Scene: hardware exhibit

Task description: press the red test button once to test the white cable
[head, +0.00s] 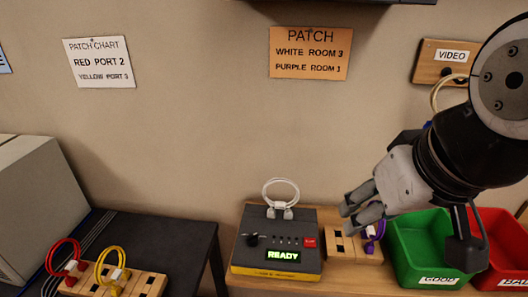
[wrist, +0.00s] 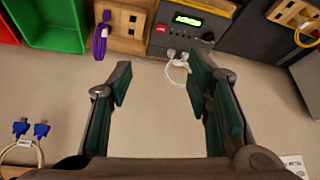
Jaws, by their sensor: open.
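The cable tester (head: 277,268) is a dark box with a yellow lower edge on the wooden bench. Its green display reads READY. The red test button (head: 310,242) is on the right of its top panel; it also shows in the wrist view (wrist: 160,28). The white cable (head: 281,181) loops above the tester's back, both plugs at its rear edge; it also shows in the wrist view (wrist: 176,70). My gripper (head: 349,215) is open and empty, right of and above the tester, apart from the button.
A wooden port block (head: 345,247) with a purple cable (head: 374,238) stands right of the tester. Green (head: 422,240) and red (head: 500,244) bins are further right. Red (head: 64,248) and yellow (head: 107,258) cables sit in a block on the left black table.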

